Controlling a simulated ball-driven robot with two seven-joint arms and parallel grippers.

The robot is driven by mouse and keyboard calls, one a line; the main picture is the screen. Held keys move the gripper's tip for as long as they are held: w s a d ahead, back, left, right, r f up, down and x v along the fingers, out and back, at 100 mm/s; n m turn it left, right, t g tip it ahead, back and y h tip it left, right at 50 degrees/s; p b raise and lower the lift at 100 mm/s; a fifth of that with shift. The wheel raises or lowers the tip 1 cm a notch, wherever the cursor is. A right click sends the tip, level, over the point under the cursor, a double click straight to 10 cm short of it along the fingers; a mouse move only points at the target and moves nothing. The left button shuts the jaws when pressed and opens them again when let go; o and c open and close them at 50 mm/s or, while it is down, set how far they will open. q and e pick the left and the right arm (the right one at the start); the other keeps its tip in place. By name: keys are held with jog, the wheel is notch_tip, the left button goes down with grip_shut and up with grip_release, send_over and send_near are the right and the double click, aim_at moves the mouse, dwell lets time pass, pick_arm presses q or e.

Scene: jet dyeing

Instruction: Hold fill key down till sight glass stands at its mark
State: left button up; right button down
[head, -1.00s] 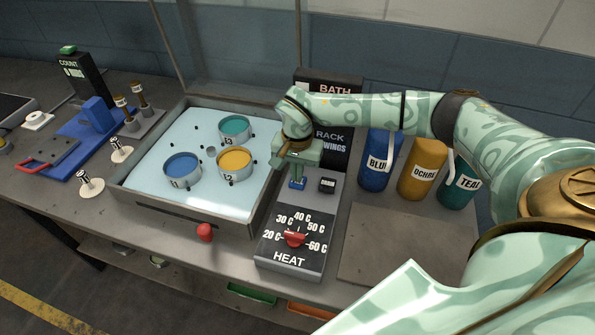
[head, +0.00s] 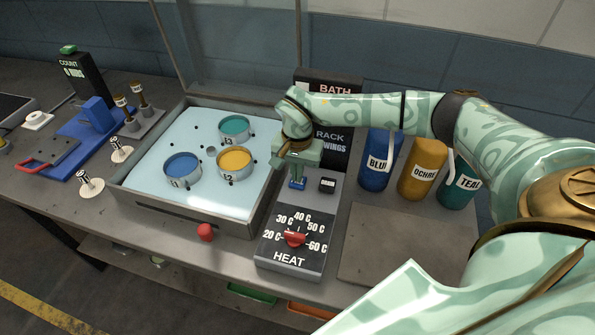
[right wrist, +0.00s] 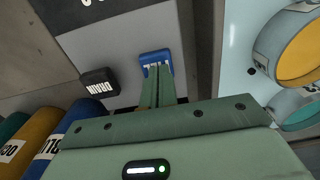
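The fill key looks to be the blue key (head: 297,184) on the grey panel right of the bath; its lettering is partly covered. My right gripper (head: 298,176) is above it, pointing down, with its fingers together. In the right wrist view the closed fingertips (right wrist: 158,72) reach the blue key (right wrist: 154,57) and overlap its face; how far it is pressed I cannot tell. A black key (head: 327,185) sits beside it, also in the right wrist view (right wrist: 99,83). I cannot make out the sight glass or its mark. My left gripper is not in view.
The pale-blue bath (head: 190,213) holds blue, yellow and teal cups. A HEAT dial (head: 295,239) is in front of the keys. Blue, ochre (head: 422,170) and teal bottles stand right, behind a bare grey plate (head: 395,245). A red knob (head: 205,232) is at the bath's front.

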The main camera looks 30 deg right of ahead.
jog(key=shift+s+f, duration=0.45)
jog(key=shift+f, duration=0.05)
jog(key=r+p, duration=0.4)
jog(key=w+r+p, duration=0.1)
jog(key=r, duration=0.1)
jog(key=shift+p, duration=0.4)
notch_tip(320, 180, up, 9)
jog(key=shift+b, duration=0.3)
